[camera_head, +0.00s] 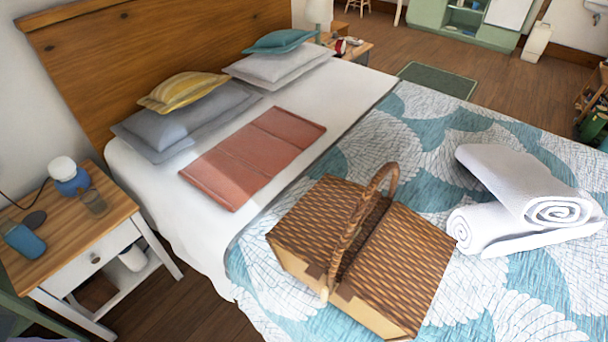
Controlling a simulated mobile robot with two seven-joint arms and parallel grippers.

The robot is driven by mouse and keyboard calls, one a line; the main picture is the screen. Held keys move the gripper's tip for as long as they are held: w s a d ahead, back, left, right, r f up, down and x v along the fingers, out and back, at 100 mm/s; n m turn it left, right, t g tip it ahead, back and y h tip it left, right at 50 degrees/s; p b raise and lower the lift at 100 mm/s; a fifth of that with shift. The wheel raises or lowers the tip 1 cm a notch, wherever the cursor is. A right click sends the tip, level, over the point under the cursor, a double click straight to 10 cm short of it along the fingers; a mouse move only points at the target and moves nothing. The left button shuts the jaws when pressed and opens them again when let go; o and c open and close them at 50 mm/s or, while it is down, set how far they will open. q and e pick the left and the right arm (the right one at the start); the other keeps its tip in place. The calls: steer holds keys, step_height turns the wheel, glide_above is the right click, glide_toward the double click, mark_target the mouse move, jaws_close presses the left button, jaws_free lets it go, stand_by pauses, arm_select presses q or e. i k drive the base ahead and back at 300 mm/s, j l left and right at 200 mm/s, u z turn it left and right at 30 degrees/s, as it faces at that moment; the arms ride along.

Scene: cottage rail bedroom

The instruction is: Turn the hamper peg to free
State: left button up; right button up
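A brown wicker hamper (408,258) with a tan base sits on the near part of the bed. Its two lid halves look closed, and its woven handle (351,240) stands up over the middle. The front face is partly in view along the lower edge. Neither of my grippers is in view.
The hamper rests on a blue and white quilt (440,130). Rolled white towels (520,190) lie right of it, and a folded pink cloth (252,157) lies behind left. A wooden nightstand (60,240) holding small items stands left. Wood floor shows between nightstand and bed.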

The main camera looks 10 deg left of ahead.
mark_target(325, 290)
steer(key=j+z, duration=1)
steer(key=j, duration=0.7)
steer(key=z, duration=0.05)
